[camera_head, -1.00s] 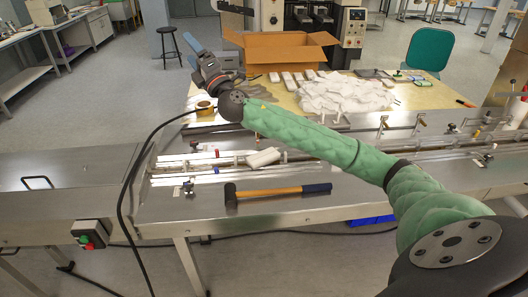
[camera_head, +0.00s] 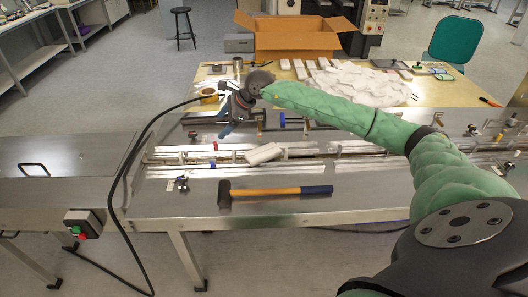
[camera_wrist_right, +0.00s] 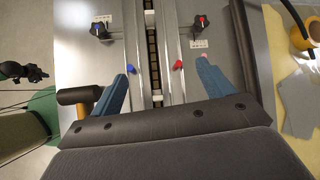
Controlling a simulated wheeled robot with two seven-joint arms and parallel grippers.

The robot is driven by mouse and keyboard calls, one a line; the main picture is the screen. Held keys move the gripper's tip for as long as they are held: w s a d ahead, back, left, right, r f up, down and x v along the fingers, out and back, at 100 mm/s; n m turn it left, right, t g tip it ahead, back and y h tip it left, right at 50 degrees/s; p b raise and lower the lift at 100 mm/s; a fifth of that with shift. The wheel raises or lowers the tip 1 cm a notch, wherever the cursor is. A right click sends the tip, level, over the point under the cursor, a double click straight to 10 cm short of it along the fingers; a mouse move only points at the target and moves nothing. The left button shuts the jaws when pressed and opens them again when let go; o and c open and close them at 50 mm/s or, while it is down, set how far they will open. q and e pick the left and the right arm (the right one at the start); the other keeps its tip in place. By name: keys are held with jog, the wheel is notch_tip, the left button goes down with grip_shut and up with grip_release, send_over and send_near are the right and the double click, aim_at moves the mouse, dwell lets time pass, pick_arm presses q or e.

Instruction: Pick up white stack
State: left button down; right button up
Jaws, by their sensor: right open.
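A white stack (camera_head: 264,154) lies slightly askew on the rails of the wrapper, near the middle of the head view. More white stacks (camera_head: 299,69) lie in a row on the yellow table, in front of the cardboard box. My right gripper (camera_head: 226,131) is over the wrapper, left of and beyond the white stack on the rails, pointing down. In the right wrist view its blue fingers (camera_wrist_right: 164,70) are spread apart with rails and a slot between them, and no white stack shows there. My left gripper is not in view.
A hammer (camera_head: 275,192) lies on the wrapper's front ledge. Small red and blue parts and black knobs (camera_head: 182,183) stand along the rails. A tape roll (camera_head: 208,96), a loose white pile (camera_head: 360,84) and an open cardboard box (camera_head: 297,40) are behind. A black cable hangs at left.

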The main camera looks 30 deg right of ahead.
jog(key=s+d+f+n+g+h, duration=0.1)
jog(key=s+d+f+g+h, duration=0.15)
jog(key=d, duration=0.25)
jog(key=n+g+h, duration=0.2)
jog(key=g+h, duration=0.1)
jog(key=h, duration=0.1)
send_over(262, 151)
jog(key=shift+s+a+f+t+y, duration=0.15)
jog(key=shift+a+f, duration=0.1)
jog(key=shift+f, duration=0.3)
jog(key=shift+a+f+t+y, duration=0.1)
jog(key=shift+a+f, duration=0.1)
jog(key=shift+f, duration=0.3)
jog(key=shift+s+d+n, duration=0.1)
jog(key=shift+n, duration=0.2)
jog(key=shift+f+p, duration=0.65)
jog(key=shift+f, duration=0.7)
jog(key=f+p, duration=0.1)
jog(key=f, duration=0.1)
jog(key=f+p, duration=0.2)
jog(key=shift+w+d+f, duration=0.1)
jog(key=shift+w+d, duration=0.1)
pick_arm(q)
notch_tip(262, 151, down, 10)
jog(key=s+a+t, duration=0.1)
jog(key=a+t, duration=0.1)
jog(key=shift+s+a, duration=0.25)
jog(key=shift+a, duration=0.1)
pick_arm(e)
jog(key=shift+f, duration=0.5)
